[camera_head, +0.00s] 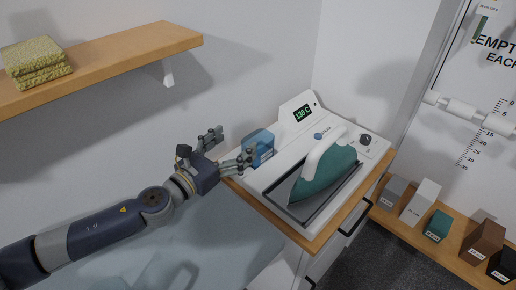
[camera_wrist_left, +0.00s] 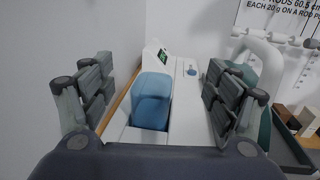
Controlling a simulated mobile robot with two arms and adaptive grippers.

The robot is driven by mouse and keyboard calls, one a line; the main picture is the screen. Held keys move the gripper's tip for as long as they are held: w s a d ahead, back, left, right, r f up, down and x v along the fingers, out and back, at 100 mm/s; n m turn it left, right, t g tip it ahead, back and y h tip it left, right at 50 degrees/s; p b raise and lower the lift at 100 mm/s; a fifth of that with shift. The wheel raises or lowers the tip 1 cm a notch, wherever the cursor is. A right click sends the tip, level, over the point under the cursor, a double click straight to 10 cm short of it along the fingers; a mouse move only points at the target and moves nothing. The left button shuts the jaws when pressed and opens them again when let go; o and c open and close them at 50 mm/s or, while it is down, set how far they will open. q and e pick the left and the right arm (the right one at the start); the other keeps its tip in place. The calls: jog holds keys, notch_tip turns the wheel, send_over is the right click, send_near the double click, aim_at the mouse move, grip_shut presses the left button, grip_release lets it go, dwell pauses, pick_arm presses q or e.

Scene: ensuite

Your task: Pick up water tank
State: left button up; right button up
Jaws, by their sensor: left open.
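The water tank (camera_head: 262,146) is a blue, see-through block at the left side of the white ironing station (camera_head: 285,166). It sits beside the raised control panel. My left gripper (camera_head: 234,146) is open, just left of the tank, with its fingers pointing towards it. In the left wrist view the tank (camera_wrist_left: 152,98) stands between the two spread fingers, farther ahead, and nothing is held. Part of the tank's near side is hidden by a finger in the head view. My right gripper is not in view.
A green and white iron (camera_head: 327,172) rests on the station, right of the tank. The station stands on a wooden-topped cabinet (camera_head: 312,244) against the wall. A wooden shelf (camera_head: 110,68) with folded towels (camera_head: 36,62) is upper left. Several coloured blocks stand on a low shelf at right.

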pick_arm(q)
jog(key=f+b, duration=0.2)
jog(key=b, duration=0.4)
send_near(267, 132)
jog(key=shift+d+r, duration=0.2)
jog(key=shift+r, duration=0.05)
jog(key=shift+f+x, duration=0.1)
jog(key=shift+x, duration=1.15)
jog(key=shift+f+x, duration=0.15)
jog(key=shift+x, duration=1.1)
jog(key=shift+w+a, duration=0.1)
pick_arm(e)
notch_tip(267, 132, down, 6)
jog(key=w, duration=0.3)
pick_arm(q)
jog(key=c, duration=1.6)
jog(key=shift+c, duration=0.4)
jog(key=shift+r+p, duration=0.2)
jog(key=shift+p, duration=0.1)
